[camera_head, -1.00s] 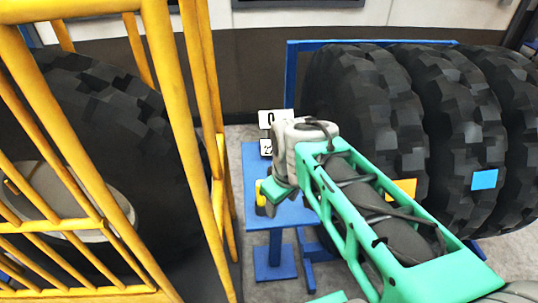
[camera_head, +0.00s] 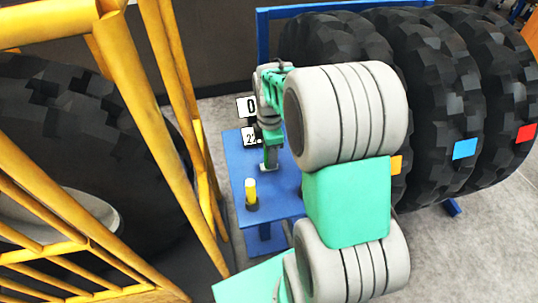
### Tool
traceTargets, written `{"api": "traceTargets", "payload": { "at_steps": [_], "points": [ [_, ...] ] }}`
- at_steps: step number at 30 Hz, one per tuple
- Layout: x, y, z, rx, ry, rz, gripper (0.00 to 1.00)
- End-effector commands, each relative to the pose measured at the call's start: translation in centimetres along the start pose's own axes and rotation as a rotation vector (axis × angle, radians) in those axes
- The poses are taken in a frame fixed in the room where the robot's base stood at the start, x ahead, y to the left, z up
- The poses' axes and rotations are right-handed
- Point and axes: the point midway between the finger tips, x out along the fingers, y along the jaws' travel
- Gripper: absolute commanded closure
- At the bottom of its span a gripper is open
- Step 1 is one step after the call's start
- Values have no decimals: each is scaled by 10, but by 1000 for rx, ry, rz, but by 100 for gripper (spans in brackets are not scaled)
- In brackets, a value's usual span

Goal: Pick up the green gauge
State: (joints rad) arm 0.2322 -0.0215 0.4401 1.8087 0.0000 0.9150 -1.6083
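My gripper (camera_head: 268,165) points down over the blue table (camera_head: 241,172), near its middle. Its green and grey end is small and seen partly from behind my arm, so I cannot tell whether its fingers are open or shut. I cannot pick out a green gauge apart from the green of my own arm and gripper. If it is there, it is hidden or blends in. A small upright yellow object with a dark base (camera_head: 251,192) stands on the table, just left of and nearer than my gripper.
White cards with dark figures (camera_head: 246,108) stand at the table's back. A yellow guard frame (camera_head: 158,110) rises at the left with a large tyre behind it. Several big black tyres (camera_head: 430,95) stand in a blue rack at the right. My arm hides the table's right side.

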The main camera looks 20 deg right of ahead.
Motion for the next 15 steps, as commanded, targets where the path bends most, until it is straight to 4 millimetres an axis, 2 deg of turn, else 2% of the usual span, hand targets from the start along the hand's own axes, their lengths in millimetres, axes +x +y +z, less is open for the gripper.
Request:
{"api": "traceTargets", "payload": {
  "at_steps": [3, 6, 12, 15],
  "points": [
    [20, 1, 0, 2, 0, -4, 47],
    [29, 1, 0, 3, 0, -1, 47],
    [31, 2, 2, 5, 0, 1, 47],
    [31, 2, 2, 5, 0, 1, 55]
  ]
}}
